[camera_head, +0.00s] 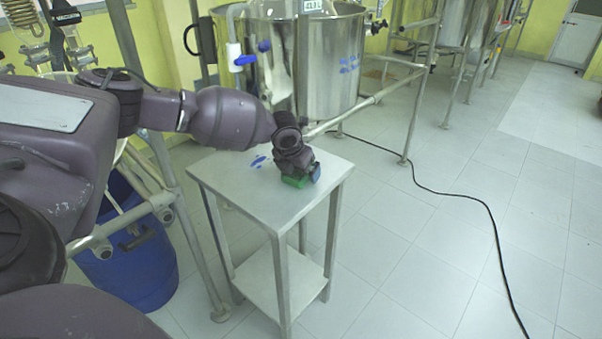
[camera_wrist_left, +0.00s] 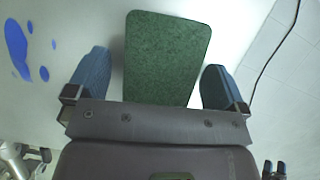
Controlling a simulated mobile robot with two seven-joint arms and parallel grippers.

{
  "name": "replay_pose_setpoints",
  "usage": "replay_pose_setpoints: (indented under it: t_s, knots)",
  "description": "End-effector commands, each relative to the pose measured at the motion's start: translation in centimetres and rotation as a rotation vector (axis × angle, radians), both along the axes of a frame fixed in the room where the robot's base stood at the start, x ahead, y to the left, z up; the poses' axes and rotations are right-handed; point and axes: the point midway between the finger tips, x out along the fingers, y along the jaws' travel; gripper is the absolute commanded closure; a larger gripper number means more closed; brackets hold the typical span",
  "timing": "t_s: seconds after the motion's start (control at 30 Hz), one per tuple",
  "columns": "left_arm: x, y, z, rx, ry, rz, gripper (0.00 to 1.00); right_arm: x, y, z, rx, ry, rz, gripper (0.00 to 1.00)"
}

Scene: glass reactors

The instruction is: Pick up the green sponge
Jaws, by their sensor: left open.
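The green sponge (camera_head: 295,181) lies on the top of a small metal table (camera_head: 232,181), partly hidden under my left gripper in the head view. In the left wrist view the sponge (camera_wrist_left: 166,52) is a dark green block with rounded corners. My left gripper (camera_head: 306,176) points down at it from above. Its two blue fingers are apart, one on each side of the sponge's near part in the left wrist view (camera_wrist_left: 158,80). A gap shows between the sponge and each finger.
Blue spots (camera_head: 259,161) mark the tabletop left of the gripper. A steel tank (camera_head: 322,65) with pipes stands behind the table. A blue barrel (camera_head: 130,262) is at the left. A black cable (camera_head: 452,195) runs over the open tiled floor at the right.

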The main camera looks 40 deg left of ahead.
Motion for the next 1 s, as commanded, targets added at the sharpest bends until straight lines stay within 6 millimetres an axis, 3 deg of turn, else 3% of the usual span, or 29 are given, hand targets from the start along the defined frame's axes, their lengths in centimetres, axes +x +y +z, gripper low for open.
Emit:
replay_pose_setpoints:
  t_s: [0.13,0.47,0.8,1.0]
  knots:
    - [0.0,0.0,0.2,0.0,-0.002,0.0,0.04,0.1,0.0,0.2,0.0,-0.004,0.0,0.26]
    - [0.0,0.0,0.2,0.0,-0.001,0.0,0.54,0.1,0.0,0.2,0.0,-0.004,0.0,0.26]
    - [0.0,0.0,0.4,0.0,-0.001,0.0,0.54,0.1,0.2,0.2,0.003,-0.005,0.002,0.26]
    - [0.0,0.0,2.6,0.0,-0.006,0.0,0.54,0.4,0.2,0.9,0.003,-0.016,0.002,0.26]
